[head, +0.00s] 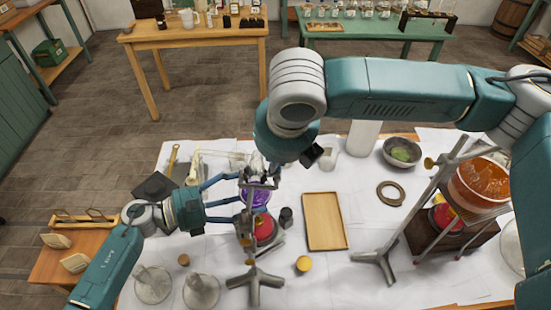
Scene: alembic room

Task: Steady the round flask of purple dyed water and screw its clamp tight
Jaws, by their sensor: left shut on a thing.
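The round flask of purple dyed water (258,195) sits in a metal stand (246,235) left of the table's middle, above a red-topped burner (264,230). My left gripper (240,198) reaches in from the left at the flask, its fingers spread wide and closed against it; the contact is partly hidden. My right arm comes over from the right, and its wrist hangs just above the flask. My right gripper (264,179) is at the flask's top, near the clamp. The clamp and its screw are mostly hidden by the grippers, and I cannot make out the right fingers' opening.
A wooden tray (325,221) lies right of the flask. A larger stand (420,225) holds an orange-filled vessel (482,182) at the right. A yellow round thing (304,264) and small dark cup (286,218) stand close by.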

